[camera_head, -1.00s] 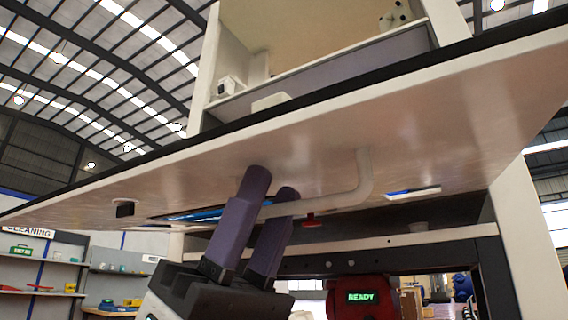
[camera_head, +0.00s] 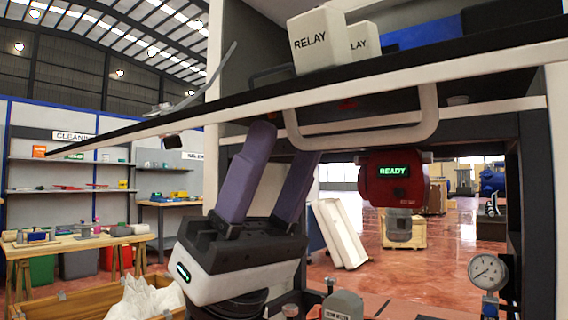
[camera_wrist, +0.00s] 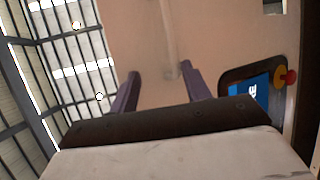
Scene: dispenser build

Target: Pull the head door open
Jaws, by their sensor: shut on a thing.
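The head door (camera_head: 380,88) is a broad pale panel with a black edge, seen nearly edge-on and slanting across the head view. It fills much of the wrist view (camera_wrist: 225,35). Its pale bar handle (camera_head: 428,112) hangs below the panel; in the wrist view the bar (camera_wrist: 168,35) runs down between my fingers. My gripper (camera_head: 284,142) has two purple fingers at the handle's left part and is shut on it. The exact contact is partly hidden by the fingers and panel. The wrist view also shows the fingers (camera_wrist: 160,73).
White RELAY boxes (camera_head: 322,40) stand above the door's black edge. A red unit reading READY (camera_head: 395,180) hangs below. A pressure gauge (camera_head: 488,272) stands at lower right. A wooden crate (camera_head: 85,295) and a workbench (camera_head: 75,240) are at left.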

